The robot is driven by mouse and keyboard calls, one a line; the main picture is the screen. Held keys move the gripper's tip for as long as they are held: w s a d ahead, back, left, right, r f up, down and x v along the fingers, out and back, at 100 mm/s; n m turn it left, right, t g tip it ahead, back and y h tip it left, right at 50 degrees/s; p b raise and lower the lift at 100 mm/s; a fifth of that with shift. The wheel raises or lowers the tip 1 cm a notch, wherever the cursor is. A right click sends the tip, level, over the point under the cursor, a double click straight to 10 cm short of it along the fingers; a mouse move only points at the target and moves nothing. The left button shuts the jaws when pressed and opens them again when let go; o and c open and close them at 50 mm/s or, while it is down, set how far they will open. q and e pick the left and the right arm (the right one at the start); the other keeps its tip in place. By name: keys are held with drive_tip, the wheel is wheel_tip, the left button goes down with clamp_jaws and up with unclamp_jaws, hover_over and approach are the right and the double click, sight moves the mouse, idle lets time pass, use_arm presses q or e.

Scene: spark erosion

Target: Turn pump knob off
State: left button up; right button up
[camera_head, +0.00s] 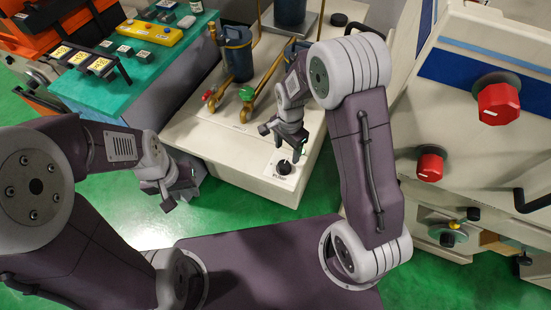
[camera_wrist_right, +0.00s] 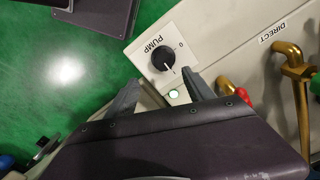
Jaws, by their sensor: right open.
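The pump knob (camera_head: 284,167) is a round black knob on a white plate marked PUMP, on the cream machine's top near its front corner. In the right wrist view the knob (camera_wrist_right: 165,58) shows fully; its white line points toward the I mark, away from the 0. My right gripper (camera_head: 283,147) is open and empty above the knob. In the right wrist view the gap between its fingers (camera_wrist_right: 164,92) lies just below the knob, with the fingers apart from it. My left gripper (camera_head: 183,188) hangs over the floor left of the machine, open and empty.
Brass pipes with a red handle and a green handle (camera_head: 246,93) stand behind the knob on the cream machine (camera_head: 215,135). A cabinet with red knobs (camera_head: 498,103) is at the right. A green-topped bench (camera_head: 110,95) is at the back left.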

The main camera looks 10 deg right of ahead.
sight(284, 164)
drive_tip(key=shift+w+a+f+m, duration=0.25)
drive_tip(key=shift+w+f+m, duration=0.05)
drive_tip(key=shift+w+f, duration=0.25)
drive_tip(key=shift+s+f, duration=0.15)
drive_tip(key=shift+f, duration=0.05)
wheel_tip(284, 164, down, 8)
drive_tip(key=shift+s+f+b, duration=0.1)
drive_tip(key=shift+b, duration=0.25)
clamp_jaws()
